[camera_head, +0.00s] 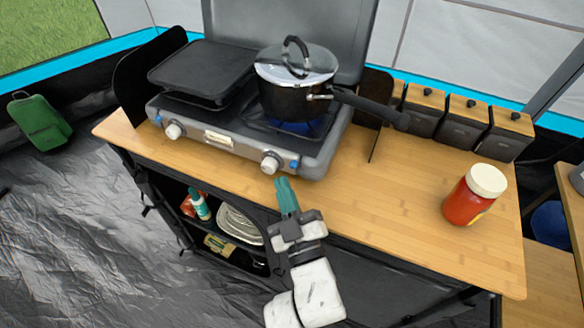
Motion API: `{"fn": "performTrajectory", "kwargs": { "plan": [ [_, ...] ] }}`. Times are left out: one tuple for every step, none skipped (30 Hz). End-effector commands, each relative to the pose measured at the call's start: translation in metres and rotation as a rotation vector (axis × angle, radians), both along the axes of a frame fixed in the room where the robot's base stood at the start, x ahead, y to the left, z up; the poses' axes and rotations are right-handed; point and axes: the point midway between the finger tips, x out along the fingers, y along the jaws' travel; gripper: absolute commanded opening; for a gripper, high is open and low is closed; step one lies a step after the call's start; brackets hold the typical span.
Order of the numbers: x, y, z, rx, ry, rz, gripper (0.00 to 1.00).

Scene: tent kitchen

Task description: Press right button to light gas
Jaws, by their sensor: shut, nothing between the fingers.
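A grey two-burner gas stove (230,148) stands on the wooden counter. On its front are a left knob (174,131) and a right knob (270,162). The small blue right button (294,164) sits just right of the right knob, and a similar left button (158,120) is beside the left knob. My gripper (283,184), with teal fingers, is shut and empty. In the picture its fingertips are just below the right knob and right button; a gap shows between them. A black pot (288,100) with a glass lid stands on the right burner, with blue showing beneath it.
A black griddle plate (205,72) covers the left burner. The pot's handle (370,107) sticks out to the right. A red jar (468,200) with a white lid and several black canisters (462,122) stand on the right. The counter (370,205) between stove and jar is clear.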

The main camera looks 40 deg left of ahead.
Motion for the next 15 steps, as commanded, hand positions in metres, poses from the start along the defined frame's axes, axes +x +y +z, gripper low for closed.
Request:
{"fn": "performTrajectory", "kwargs": {
  "plan": [
    [-0.006,-0.001,-0.004,0.001,0.000,0.003,0.00],
    [-0.009,-0.002,-0.004,0.001,0.000,0.003,0.00],
    [-0.012,-0.003,-0.004,-0.001,0.000,0.004,0.00],
    [-0.014,-0.003,-0.005,0.001,0.000,0.004,0.00],
    [-0.015,-0.004,-0.005,0.001,0.000,0.002,0.00],
    [-0.016,-0.004,-0.005,0.001,-0.001,-0.001,0.00],
    [-0.017,-0.005,-0.005,0.002,-0.001,-0.001,0.00],
    [-0.019,-0.005,-0.005,0.002,-0.002,-0.002,0.00],
    [-0.021,-0.006,-0.005,0.001,-0.002,-0.003,0.00],
    [-0.022,-0.006,-0.005,0.002,-0.002,-0.002,0.00],
    [-0.024,-0.006,-0.005,0.001,-0.001,-0.002,0.00],
    [-0.026,-0.007,-0.005,0.001,-0.001,-0.002,0.00],
    [-0.028,-0.007,-0.005,0.001,-0.001,-0.002,0.00],
    [-0.029,-0.008,-0.004,0.001,-0.001,0.000,0.00],
    [-0.031,-0.008,-0.004,0.001,-0.001,0.000,0.00]
  ]
}}
